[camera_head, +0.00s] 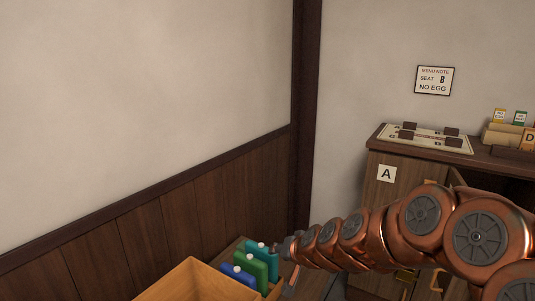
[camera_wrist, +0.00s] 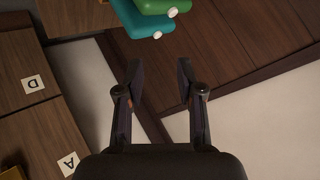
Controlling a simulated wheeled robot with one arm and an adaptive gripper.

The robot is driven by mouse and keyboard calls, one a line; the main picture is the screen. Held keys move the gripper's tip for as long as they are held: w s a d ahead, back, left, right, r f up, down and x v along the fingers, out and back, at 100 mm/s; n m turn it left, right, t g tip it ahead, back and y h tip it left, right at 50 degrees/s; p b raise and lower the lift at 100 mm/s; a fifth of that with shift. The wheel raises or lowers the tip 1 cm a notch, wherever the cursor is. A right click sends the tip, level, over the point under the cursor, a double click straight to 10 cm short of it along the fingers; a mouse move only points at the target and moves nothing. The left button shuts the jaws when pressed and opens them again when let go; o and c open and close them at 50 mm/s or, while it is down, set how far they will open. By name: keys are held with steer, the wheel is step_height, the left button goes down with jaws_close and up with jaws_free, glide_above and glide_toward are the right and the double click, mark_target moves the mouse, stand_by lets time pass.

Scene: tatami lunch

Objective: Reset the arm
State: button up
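My arm reaches in from the right in the head view, and my gripper (camera_head: 287,262) is at its left end, beside a teal container. In the wrist view my gripper (camera_wrist: 158,75) has its two fingers spread apart, with nothing between them. The teal container (camera_wrist: 140,38) and a green container (camera_wrist: 160,5) show beyond the fingertips there, apart from them. In the head view the teal container (camera_head: 264,252), the green container (camera_head: 250,265) and a blue container (camera_head: 238,281) stand in a row.
A wooden box (camera_head: 190,275) stands at the bottom, left of the containers. A cabinet with label A (camera_head: 386,174) stands at right, bearing a board (camera_head: 425,138) and small card holders (camera_head: 503,133). A menu note (camera_head: 434,80) hangs on the wall. Dark panelling (camera_head: 150,230) runs behind the box.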

steer(key=s+d+n+g+h, duration=0.15)
steer(key=s+d+g, duration=0.3)
steer(key=s, duration=0.95)
steer(key=s+d+f+g+h, duration=0.1)
steer(key=s+d+g+h, duration=0.3)
steer(key=s, duration=0.9)
steer(key=s+d+n+g+y, duration=0.1)
steer(key=s+d+g, duration=0.35)
steer(key=s, duration=0.95)
step_height(320, 180, up, 23)
steer(key=d+t+p, duration=0.1)
steer(key=t+p, duration=0.1)
steer(key=p, duration=1.9)
steer(key=shift+s+d+p, duration=0.15)
steer(key=shift+s+p, duration=0.15)
steer(key=shift+s, duration=0.05)
steer(key=shift+d+f+m, duration=0.1)
steer(key=shift+f+m, duration=0.05)
steer(key=shift+m, duration=0.1)
